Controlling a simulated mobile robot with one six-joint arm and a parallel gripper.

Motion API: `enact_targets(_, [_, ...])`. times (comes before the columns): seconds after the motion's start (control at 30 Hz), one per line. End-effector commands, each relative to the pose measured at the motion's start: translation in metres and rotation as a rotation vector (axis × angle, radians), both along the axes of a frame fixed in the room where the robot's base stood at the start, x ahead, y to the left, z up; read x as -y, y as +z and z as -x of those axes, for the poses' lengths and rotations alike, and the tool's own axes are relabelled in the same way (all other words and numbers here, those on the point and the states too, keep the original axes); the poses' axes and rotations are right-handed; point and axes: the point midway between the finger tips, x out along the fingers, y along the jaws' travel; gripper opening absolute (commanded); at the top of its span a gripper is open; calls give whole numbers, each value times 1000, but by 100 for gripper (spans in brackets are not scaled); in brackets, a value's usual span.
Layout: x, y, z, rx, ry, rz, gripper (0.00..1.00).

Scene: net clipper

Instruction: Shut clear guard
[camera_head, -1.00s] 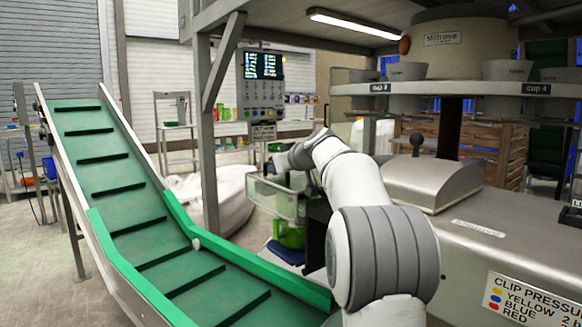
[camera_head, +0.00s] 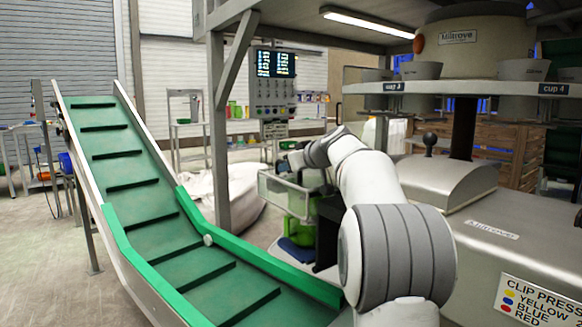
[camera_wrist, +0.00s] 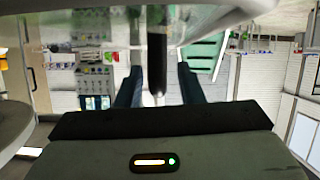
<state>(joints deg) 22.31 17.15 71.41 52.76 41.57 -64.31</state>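The clear guard (camera_head: 282,196) is a see-through box-like cover in the head view, just left of my wrist. It stands above a green part (camera_head: 297,231). Its far side is partly hidden by my arm. In the wrist view a clear panel with a pale edge (camera_wrist: 215,18) spans the top. My gripper (camera_wrist: 158,72) has its two dark blue fingers apart. A dark upright bar (camera_wrist: 157,48) shows between the fingers, with gaps on both sides. I cannot tell whether it belongs to the guard.
A green conveyor (camera_head: 140,190) slopes down at the left and runs close to the guard. A grey machine body (camera_head: 490,250) fills the right. A control panel (camera_head: 273,90) hangs on a post behind. A white sack (camera_head: 245,195) lies on the floor behind the conveyor.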

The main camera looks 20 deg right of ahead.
Motion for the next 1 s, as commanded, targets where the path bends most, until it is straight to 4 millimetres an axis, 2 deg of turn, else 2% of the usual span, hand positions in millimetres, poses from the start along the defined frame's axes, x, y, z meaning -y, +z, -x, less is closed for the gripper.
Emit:
enact_targets(0.2, [6, 17, 35, 1, 1, 0, 34])
enact_targets(0.4, [10, 24, 53, 0, 4, 0, 34])
enact_targets(1.0, [9, 24, 54, 0, 7, 1, 34])
